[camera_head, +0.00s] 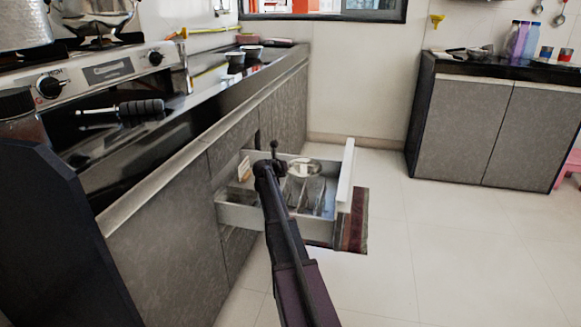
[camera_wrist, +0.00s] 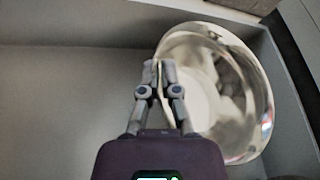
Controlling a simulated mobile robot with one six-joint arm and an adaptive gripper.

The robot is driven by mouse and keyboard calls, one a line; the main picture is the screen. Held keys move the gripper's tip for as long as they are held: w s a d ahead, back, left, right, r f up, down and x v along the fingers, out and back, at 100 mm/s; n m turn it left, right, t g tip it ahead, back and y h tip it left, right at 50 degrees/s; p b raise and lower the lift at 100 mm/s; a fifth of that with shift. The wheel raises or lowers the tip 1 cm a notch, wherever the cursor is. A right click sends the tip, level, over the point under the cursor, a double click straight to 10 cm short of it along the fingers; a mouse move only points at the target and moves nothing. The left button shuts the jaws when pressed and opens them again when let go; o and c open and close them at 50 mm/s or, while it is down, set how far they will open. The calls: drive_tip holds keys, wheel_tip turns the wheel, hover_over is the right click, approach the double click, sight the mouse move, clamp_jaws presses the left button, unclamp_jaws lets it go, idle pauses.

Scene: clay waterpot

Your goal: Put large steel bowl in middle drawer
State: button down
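The large steel bowl (camera_wrist: 232,90) is shiny and round, and it fills the right of the wrist view, close to a corner of a grey drawer. My gripper (camera_wrist: 161,68) has its two fingers close together with the bowl's left rim between them. In the head view the bowl (camera_head: 304,168) shows inside the pulled-out drawer (camera_head: 262,218), towards its far side. My arm reaches over the drawer and hides part of it. I cannot tell whether the bowl touches the drawer floor.
Utensils (camera_head: 308,196) lie in the near part of the drawer. A striped mat (camera_head: 356,222) lies on the floor beside it. The counter (camera_head: 215,95) with small bowls runs above on the left. The tiled floor (camera_head: 450,250) to the right is clear.

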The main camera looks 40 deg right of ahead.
drive_tip(key=shift+f+b, duration=0.55)
drive_tip(key=shift+f, duration=0.05)
drive_tip(key=c, duration=0.8)
unclamp_jaws()
drive_tip(key=shift+r, duration=0.2)
drive_tip(key=shift+r+p, duration=0.45)
drive_tip(key=shift+p, duration=0.25)
drive_tip(key=shift+s+a+r, duration=0.15)
drive_tip(key=shift+a+r, duration=0.05)
drive_tip(key=shift+a, duration=0.05)
drive_tip(key=p+v, duration=0.4)
drive_tip(key=v, duration=0.7)
drive_tip(key=shift+a, duration=0.15)
